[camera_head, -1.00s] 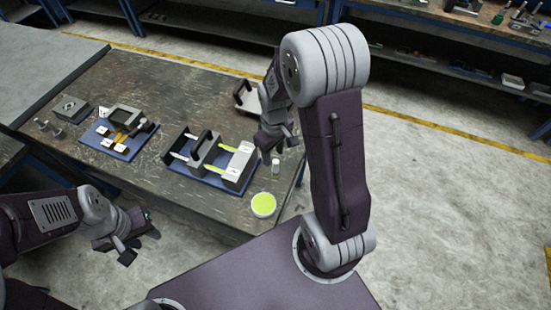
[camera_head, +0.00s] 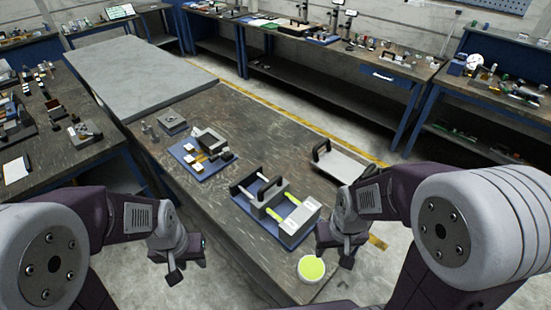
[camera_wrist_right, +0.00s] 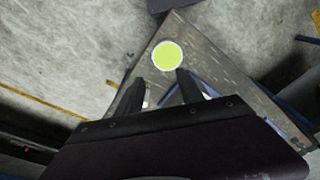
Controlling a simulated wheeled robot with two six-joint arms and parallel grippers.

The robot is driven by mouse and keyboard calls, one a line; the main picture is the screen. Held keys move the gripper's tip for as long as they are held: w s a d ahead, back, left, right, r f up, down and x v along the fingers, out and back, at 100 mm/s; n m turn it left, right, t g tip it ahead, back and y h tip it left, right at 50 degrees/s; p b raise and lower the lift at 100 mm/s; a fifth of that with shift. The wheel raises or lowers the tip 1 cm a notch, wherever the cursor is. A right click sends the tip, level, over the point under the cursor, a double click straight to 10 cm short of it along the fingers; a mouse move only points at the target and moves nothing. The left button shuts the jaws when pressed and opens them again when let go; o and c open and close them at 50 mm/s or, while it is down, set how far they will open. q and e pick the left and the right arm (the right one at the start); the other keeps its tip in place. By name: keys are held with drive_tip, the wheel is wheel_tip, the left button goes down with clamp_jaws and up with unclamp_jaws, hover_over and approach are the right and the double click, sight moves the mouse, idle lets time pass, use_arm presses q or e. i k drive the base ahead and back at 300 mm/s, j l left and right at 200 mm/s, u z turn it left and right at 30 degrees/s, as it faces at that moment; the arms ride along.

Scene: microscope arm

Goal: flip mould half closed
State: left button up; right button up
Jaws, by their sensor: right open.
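A fixture on a blue base plate (camera_head: 300,235) stands near the front of the worn table in the head view. It has a dark upright block (camera_head: 268,194), yellow-green rods (camera_head: 285,205) and a light grey block (camera_head: 299,217). I cannot tell for sure which part is the mould half. My right gripper (camera_head: 337,252) is open and empty, just right of the fixture; its two fingers (camera_wrist_right: 164,90) show apart in the right wrist view. My left gripper (camera_head: 185,262) is open and empty, off the table's near left edge.
A round yellow-green-topped disc (camera_head: 311,268) lies at the table's near corner, also in the wrist view (camera_wrist_right: 167,55). A plate with a black handle (camera_head: 341,164) lies behind the fixture. A second blue tray (camera_head: 187,158) holds small parts. The table's middle is mostly clear.

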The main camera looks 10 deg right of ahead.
sight(270, 195)
drive_tip(key=i+j+z, duration=0.1)
drive_tip(key=j+z, duration=0.2)
drive_tip(key=z, duration=0.15)
drive_tip(key=j+z, duration=0.3)
drive_tip(key=z, duration=0.15)
drive_tip(key=i+j+z, duration=0.1)
drive_tip(key=j+z, duration=0.35)
drive_tip(key=j+u, duration=0.2)
drive_tip(key=u, duration=0.25)
drive_tip(key=i+j+u, duration=0.1)
drive_tip(key=u, duration=0.35)
drive_tip(key=i+j+u, duration=0.1)
drive_tip(key=u, duration=0.35)
drive_tip(key=i, duration=0.1)
